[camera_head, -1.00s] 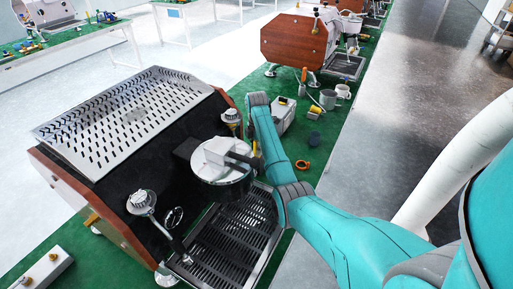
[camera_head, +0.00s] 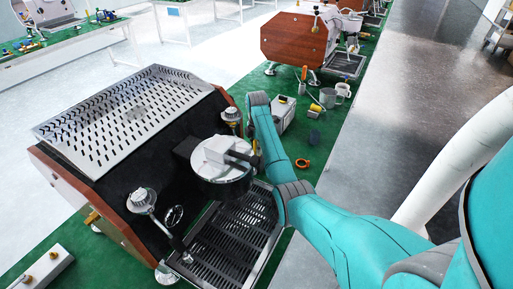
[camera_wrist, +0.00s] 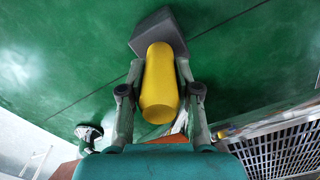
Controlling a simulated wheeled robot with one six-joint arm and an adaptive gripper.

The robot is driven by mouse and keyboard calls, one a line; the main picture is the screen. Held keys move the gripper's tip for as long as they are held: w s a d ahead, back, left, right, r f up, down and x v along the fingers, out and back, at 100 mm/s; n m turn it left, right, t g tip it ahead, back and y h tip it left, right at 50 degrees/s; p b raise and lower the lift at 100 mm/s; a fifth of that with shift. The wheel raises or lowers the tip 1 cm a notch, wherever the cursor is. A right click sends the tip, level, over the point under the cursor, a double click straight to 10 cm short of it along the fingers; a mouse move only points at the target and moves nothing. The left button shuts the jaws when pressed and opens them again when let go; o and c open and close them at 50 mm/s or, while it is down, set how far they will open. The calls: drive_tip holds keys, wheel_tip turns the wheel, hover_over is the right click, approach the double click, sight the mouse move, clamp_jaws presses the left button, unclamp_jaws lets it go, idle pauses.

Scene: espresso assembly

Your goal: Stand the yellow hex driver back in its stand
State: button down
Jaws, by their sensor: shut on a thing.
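The yellow hex driver (camera_wrist: 160,88) fills the middle of the wrist view, its thick handle toward the camera. My gripper (camera_wrist: 160,68) is shut on the handle, one finger on each side. A grey block (camera_wrist: 157,28), which looks like the stand, shows just beyond the handle's far end. The handle overlaps the block in this view. I cannot tell whether the driver's shaft is inside it, as the shaft is hidden. In the head view a small bit of yellow (camera_head: 255,147) shows beside the espresso machine; my gripper is mostly hidden there.
The espresso machine (camera_head: 130,110) stands at the left, with its drip tray (camera_head: 230,235) close to my arm. On the green mat are a grey box (camera_head: 283,117), an orange ring (camera_head: 303,163), a dark round piece (camera_head: 314,137) and metal cups (camera_head: 328,98). A second machine (camera_head: 292,40) stands behind.

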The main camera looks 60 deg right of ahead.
idle(0.4)
drive_tip(key=c, duration=0.7)
unclamp_jaws()
drive_tip(key=shift+c, duration=0.2)
drive_tip(key=shift+r, duration=2.95)
